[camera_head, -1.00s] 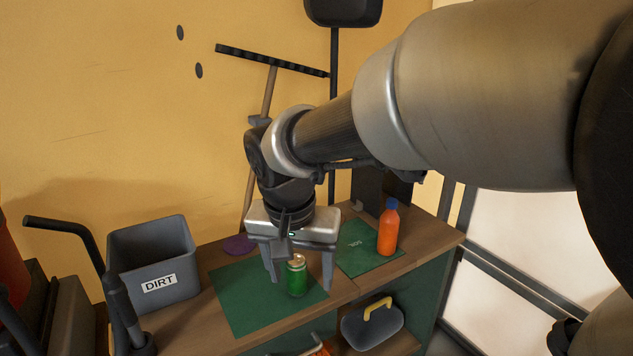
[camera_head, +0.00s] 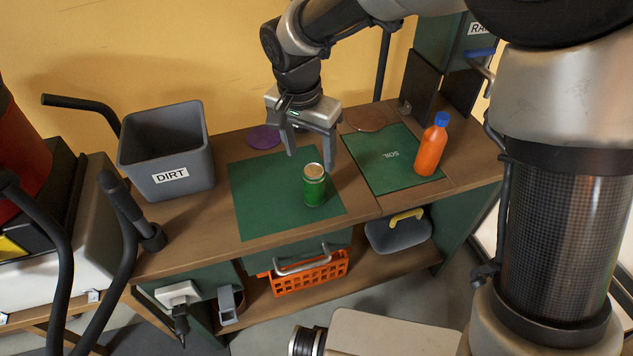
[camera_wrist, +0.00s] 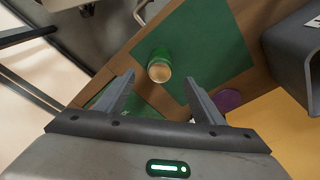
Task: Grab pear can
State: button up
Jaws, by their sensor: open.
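A green can with a pale metal top (camera_head: 314,186) stands upright on the left green mat (camera_head: 262,208) on the wooden bench. It is the only can I see, and its label is too small to read. My gripper (camera_head: 311,160) points down just behind the can, with its fingers spread and nothing between them. In the wrist view the can (camera_wrist: 160,66) is beyond the fingertips, roughly centred between the two fingers (camera_wrist: 160,88) and apart from them.
A grey DIRT bin (camera_head: 168,150) stands left on the bench. An orange bottle with a blue cap (camera_head: 431,148) stands on the right green mat (camera_head: 382,172). A purple disc (camera_head: 263,137) lies behind the left mat. An orange basket (camera_head: 310,275) sits on the lower shelf.

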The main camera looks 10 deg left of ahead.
aim_at(315, 183)
jog(key=f, duration=0.4)
jog(key=w+f+b, duration=0.1)
jog(key=f, duration=0.3)
jog(key=w+f+b, duration=0.1)
jog(key=f, duration=0.3)
jog(key=shift+w+d+f, duration=0.15)
jog(key=shift+d+f, duration=0.1)
jog(key=shift+f, duration=0.05)
jog(key=c, duration=1.1)
